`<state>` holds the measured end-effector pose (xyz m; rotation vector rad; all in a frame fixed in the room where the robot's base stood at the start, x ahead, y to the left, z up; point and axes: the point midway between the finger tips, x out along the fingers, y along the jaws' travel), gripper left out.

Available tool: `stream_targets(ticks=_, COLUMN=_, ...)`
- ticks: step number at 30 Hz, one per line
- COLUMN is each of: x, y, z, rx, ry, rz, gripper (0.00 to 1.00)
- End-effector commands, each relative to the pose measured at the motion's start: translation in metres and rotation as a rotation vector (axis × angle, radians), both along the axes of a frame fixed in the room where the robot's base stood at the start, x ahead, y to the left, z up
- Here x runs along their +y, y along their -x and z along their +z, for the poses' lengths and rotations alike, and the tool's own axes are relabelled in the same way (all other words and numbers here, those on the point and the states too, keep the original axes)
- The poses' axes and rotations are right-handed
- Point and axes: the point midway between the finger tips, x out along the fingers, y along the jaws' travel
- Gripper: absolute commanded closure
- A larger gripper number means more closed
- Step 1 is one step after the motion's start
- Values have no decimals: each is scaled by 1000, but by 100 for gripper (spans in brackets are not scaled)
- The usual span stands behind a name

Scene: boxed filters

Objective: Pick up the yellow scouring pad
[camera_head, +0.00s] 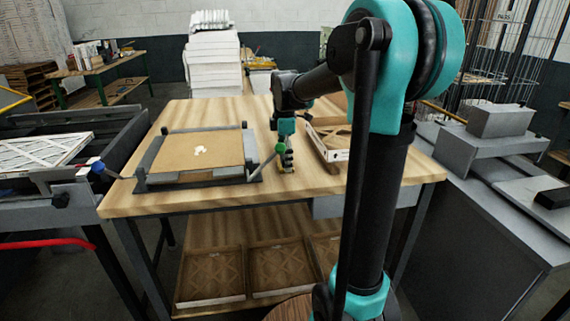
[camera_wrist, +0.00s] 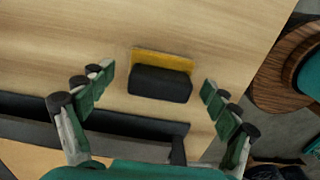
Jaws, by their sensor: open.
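The scouring pad, yellow on one side (camera_wrist: 163,61) and black on the other, lies on the wooden table in the wrist view. Its yellow strip is toward the top of the picture and its black part is below. My gripper (camera_wrist: 158,79) is open, one finger to each side of the pad, with gaps between the fingers and the pad. In the head view my gripper (camera_head: 286,160) points down at the table, right of the flat framed fixture. There the pad is mostly hidden by the gripper and hard to make out.
The dark-framed fixture (camera_head: 253,165) with a brown board stands close to the left of my gripper. The table edge (camera_wrist: 262,70) is right of the pad. Bare table (camera_head: 190,203) lies in front.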

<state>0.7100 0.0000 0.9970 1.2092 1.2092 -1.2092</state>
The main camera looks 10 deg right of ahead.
Motion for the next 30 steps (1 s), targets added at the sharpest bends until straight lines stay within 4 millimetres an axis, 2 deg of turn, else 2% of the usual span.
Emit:
stream_targets(ticks=1, x=0, y=0, z=0, rx=0, ry=0, rz=0, gripper=14)
stream_targets(ticks=12, x=0, y=0, z=0, rx=0, ry=0, rz=0, gripper=60)
stream_targets(ticks=14, x=0, y=0, z=0, rx=0, ry=0, rz=0, gripper=66)
stream_targets(ticks=23, x=0, y=0, z=3, rx=0, ry=0, rz=0, gripper=66)
stream_targets(ticks=26, x=0, y=0, z=9, rx=0, ry=0, rz=0, gripper=66)
stream_targets(ticks=30, x=0, y=0, z=27, rx=0, ry=0, rz=0, gripper=66)
